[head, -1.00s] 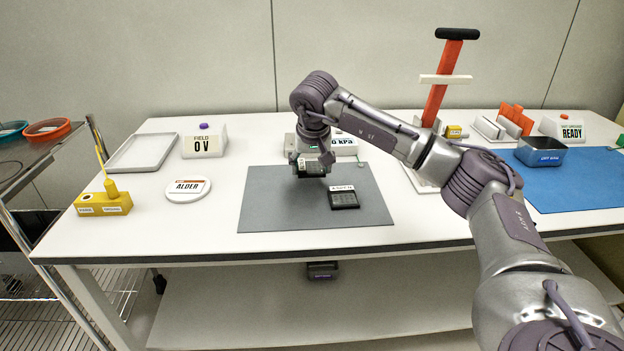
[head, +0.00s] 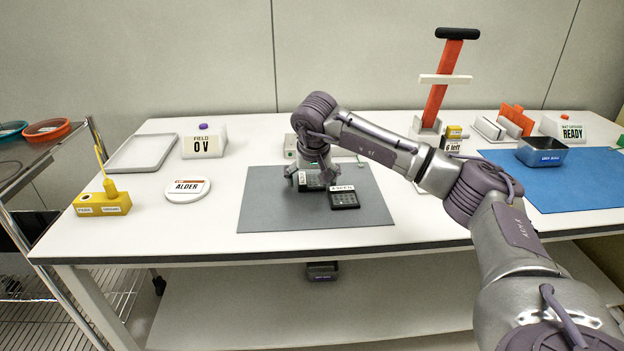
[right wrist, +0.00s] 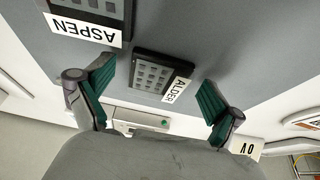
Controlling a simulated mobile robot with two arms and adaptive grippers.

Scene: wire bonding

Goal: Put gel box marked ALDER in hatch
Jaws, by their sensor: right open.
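The gel box marked ALDER (right wrist: 158,74) is small and black with a white label, and lies on the grey mat (head: 262,215). My right gripper (right wrist: 157,74) is open, with its green-padded fingers on either side of the box and gaps between. In the head view my right gripper (head: 312,182) is low over the mat and partly hides this box. The box marked ASPEN (head: 344,199) lies just to the right; it also shows in the right wrist view (right wrist: 92,15). I cannot make out a hatch. My left gripper is not in view.
A white ALDER disc (head: 188,190), yellow block (head: 102,204), grey tray (head: 141,153) and FIELD display (head: 204,142) stand left. A white unit (right wrist: 143,118) stands behind the grey mat.

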